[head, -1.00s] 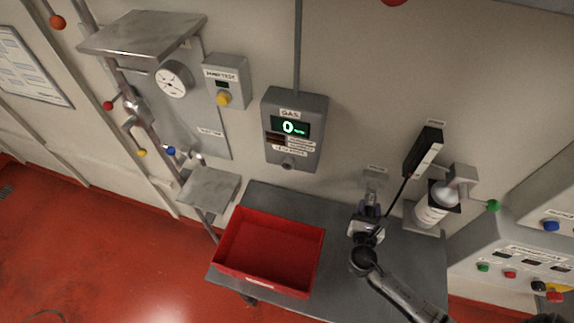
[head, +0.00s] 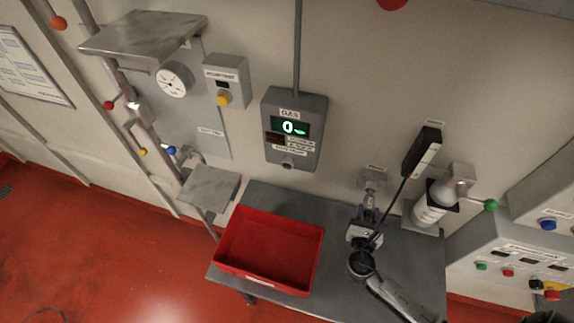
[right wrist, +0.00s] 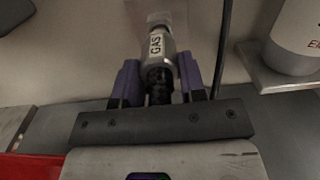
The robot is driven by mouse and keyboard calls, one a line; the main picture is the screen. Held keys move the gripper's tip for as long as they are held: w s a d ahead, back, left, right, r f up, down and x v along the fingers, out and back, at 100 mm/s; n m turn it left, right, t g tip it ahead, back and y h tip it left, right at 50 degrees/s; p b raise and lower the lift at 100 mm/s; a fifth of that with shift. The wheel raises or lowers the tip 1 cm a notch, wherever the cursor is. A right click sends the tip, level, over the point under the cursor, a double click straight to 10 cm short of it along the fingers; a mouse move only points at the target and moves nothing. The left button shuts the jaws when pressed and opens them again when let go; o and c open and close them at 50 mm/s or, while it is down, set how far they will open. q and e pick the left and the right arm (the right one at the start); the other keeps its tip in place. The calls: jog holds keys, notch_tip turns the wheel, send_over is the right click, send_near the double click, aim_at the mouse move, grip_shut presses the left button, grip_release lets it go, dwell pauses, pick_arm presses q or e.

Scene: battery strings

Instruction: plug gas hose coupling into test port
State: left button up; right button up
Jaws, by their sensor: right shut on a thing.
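The gas hose coupling (right wrist: 157,48) is a grey cylinder with a "GAS" label and a dark ribbed lower part. My right gripper (right wrist: 159,82) is shut on it, with a purple finger on each side. In the head view my right gripper (head: 367,218) is low in front of a small wall bracket (head: 375,178), the coupling pointing up towards it. I cannot tell whether coupling and bracket touch. The grey gas box (head: 295,130) on the wall shows a green 0; a round port (head: 288,164) sits at its bottom. My left gripper is not in view.
A red bin (head: 270,250) stands on the grey bench (head: 335,225) left of my right arm. A black handset (head: 422,152) with a dark cord and a white cylinder (head: 430,210) are close on the right. The wall between gas box and bracket is clear.

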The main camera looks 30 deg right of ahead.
jog(key=shift+p+v, duration=0.35)
jog(key=shift+v, duration=0.85)
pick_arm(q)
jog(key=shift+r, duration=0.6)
pick_arm(e)
jog(key=v, duration=0.2)
jog(key=shift+s+a, duration=0.2)
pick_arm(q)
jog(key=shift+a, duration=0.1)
pick_arm(e)
jog(key=shift+w, duration=0.1)
